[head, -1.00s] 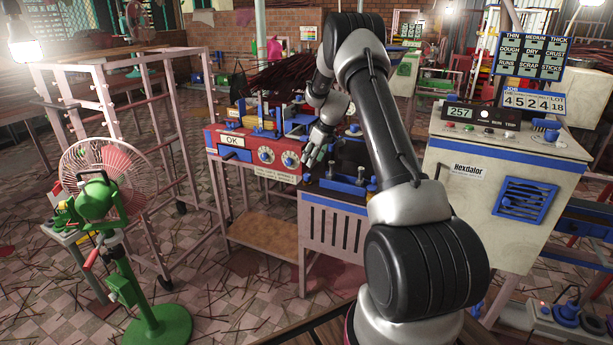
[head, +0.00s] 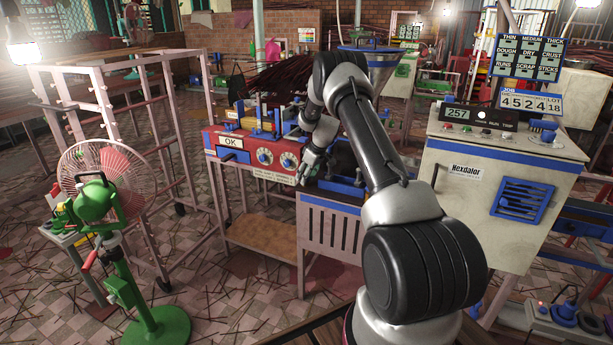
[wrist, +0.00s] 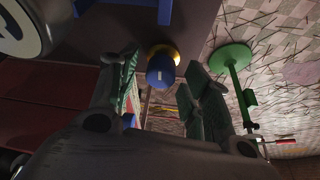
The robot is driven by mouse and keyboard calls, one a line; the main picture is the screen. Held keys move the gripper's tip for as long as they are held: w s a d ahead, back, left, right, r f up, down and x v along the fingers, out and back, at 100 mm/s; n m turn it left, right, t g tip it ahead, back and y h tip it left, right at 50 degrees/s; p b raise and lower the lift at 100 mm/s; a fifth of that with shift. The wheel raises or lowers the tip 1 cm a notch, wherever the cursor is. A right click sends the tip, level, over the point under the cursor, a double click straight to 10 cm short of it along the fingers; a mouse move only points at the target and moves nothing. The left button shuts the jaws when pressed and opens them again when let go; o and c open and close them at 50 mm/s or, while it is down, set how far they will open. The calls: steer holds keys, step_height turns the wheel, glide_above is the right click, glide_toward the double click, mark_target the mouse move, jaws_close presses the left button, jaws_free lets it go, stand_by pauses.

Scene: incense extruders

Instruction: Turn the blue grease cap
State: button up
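The blue grease cap (wrist: 160,72) shows in the wrist view, with a yellow ring (wrist: 171,50) at its base and a small pale mark on it. My gripper (wrist: 159,84) is open, with one finger on either side of the cap; whether the fingertips touch it I cannot tell. In the head view my gripper (head: 309,166) is at the right end of the red machine front (head: 222,140), and I cannot make out the cap there.
The red machine has dials (head: 265,157) and an OK sign (head: 231,141). A blue-edged hopper (head: 370,62) stands behind my arm. The white Hexdalor cabinet (head: 470,215) is on the right.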

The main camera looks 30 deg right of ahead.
steer(key=c, duration=0.9)
steer(key=shift+c, duration=0.2)
steer(key=shift+m, duration=0.4)
steer(key=m+h, duration=0.1)
steer(key=m, duration=0.2)
steer(key=shift+a+m+h, duration=0.15)
steer(key=shift+m+h, duration=0.25)
steer(key=m+h, duration=0.1)
steer(key=m, duration=0.3)
steer(key=shift+m+h, duration=0.3)
steer(key=shift+h, duration=0.1)
steer(key=m+h, duration=0.1)
steer(key=m, duration=0.3)
steer(key=shift+a+g, duration=0.1)
steer(key=shift+g, duration=0.3)
steer(key=shift+w+m+g+h, duration=0.1)
steer(key=shift+m+g+h, duration=0.5)
steer(key=shift+m, duration=1.5)
